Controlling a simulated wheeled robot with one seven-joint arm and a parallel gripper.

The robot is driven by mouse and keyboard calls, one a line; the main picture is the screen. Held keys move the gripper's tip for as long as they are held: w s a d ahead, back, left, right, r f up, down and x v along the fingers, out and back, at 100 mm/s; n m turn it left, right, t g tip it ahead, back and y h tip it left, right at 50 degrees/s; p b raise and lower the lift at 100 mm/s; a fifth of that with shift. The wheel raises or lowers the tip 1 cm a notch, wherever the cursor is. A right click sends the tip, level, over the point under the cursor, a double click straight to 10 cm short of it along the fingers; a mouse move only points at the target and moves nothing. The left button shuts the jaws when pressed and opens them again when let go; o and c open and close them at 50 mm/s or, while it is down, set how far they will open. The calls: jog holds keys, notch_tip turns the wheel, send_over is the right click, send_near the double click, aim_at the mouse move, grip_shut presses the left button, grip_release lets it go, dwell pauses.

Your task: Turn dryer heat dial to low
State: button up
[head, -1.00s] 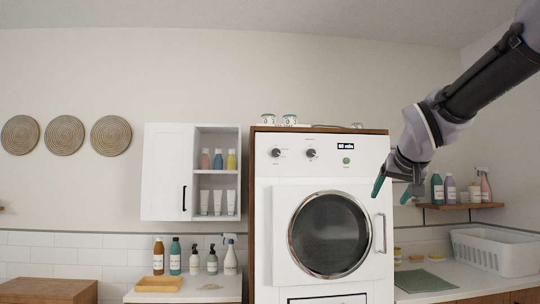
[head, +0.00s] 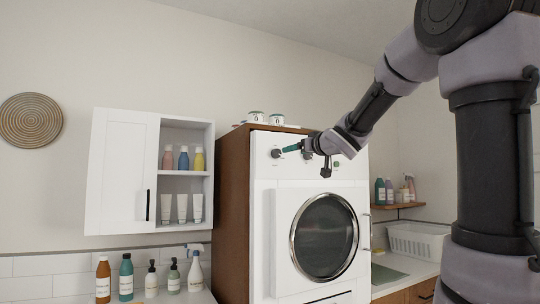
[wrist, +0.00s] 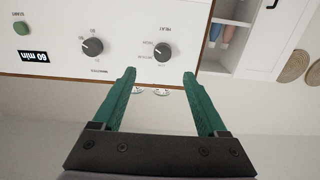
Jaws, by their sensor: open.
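The white dryer (head: 265,215) has a round dark heat dial (head: 276,153) at the left of its upper panel. In the wrist view, which is upside down, the black heat dial (wrist: 162,52) sits under the word HEAT. Small setting labels beside it are too blurred to read surely, and I cannot tell its setting. My gripper (wrist: 159,73) is open and empty, with its two teal fingers pointing at the panel. The dial lies just beyond the fingertips, roughly between them, with no visible contact. In the head view one teal finger ends close to the dial.
A second dial (wrist: 92,47), a "60 min" display (wrist: 33,57) and a green start button (wrist: 21,28) share the panel. A white wall cabinet (head: 125,170) with bottles is left. A wall shelf (head: 397,206) is right.

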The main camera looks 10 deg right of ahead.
aim_at(278, 154)
jog(key=x, duration=1.1)
jog(key=shift+a, duration=0.35)
grip_shut()
